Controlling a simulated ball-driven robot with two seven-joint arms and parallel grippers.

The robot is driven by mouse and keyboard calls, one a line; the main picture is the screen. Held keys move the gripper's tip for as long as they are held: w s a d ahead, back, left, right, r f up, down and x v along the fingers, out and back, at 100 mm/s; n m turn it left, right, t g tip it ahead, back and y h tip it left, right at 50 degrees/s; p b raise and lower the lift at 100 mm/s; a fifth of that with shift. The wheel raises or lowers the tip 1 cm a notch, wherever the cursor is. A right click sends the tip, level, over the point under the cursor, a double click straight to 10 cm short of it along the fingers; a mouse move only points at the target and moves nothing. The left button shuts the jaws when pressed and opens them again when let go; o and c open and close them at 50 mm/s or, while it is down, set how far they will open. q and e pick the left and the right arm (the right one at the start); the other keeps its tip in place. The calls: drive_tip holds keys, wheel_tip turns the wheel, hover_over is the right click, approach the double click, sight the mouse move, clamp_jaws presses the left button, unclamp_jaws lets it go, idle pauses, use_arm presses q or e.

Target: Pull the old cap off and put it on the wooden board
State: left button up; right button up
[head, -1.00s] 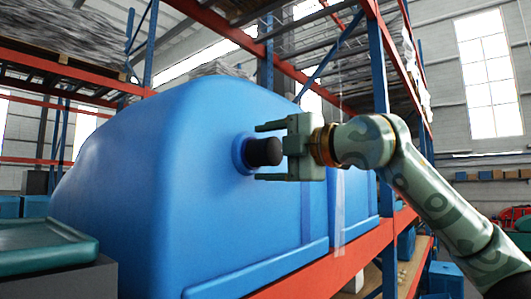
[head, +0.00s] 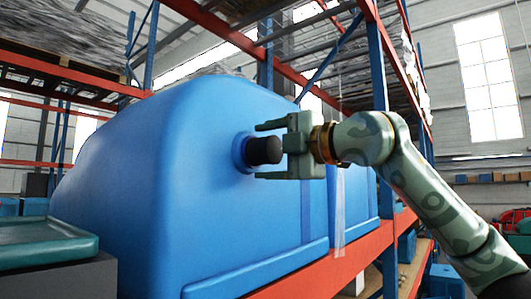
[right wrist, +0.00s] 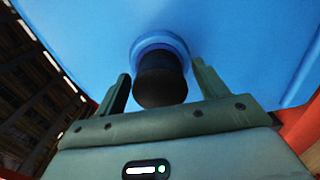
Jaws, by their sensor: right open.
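The old cap (head: 264,151) is a black cylinder on a round blue neck (head: 241,153) that sticks out of the big blue tank (head: 200,190). My right gripper (head: 270,151) is open, with one finger above and one below the cap in the head view. In the right wrist view the cap (right wrist: 160,80) stands between the two spread fingers, with a gap on each side. The cap is seated on the neck. I do not see the wooden board for certain. My left gripper is not in view.
A green tray (head: 45,243) lies on a dark box (head: 60,280) at the lower left. The red shelf beam (head: 330,268) runs under the tank, and a blue rack post (head: 380,90) rises behind my right arm.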

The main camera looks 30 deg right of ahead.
sight(276, 149)
drive_tip(key=c, duration=1.3)
drive_tip(key=shift+s+d+f, duration=0.1)
drive_tip(key=shift+s, duration=0.05)
drive_tip(key=shift+b+v, duration=1.15)
drive_tip(key=shift+v, duration=1.7)
drive_tip(key=shift+s+d, duration=0.15)
drive_tip(key=shift+s, duration=0.25)
drive_tip(key=p+v, duration=0.1)
drive_tip(key=v, duration=2)
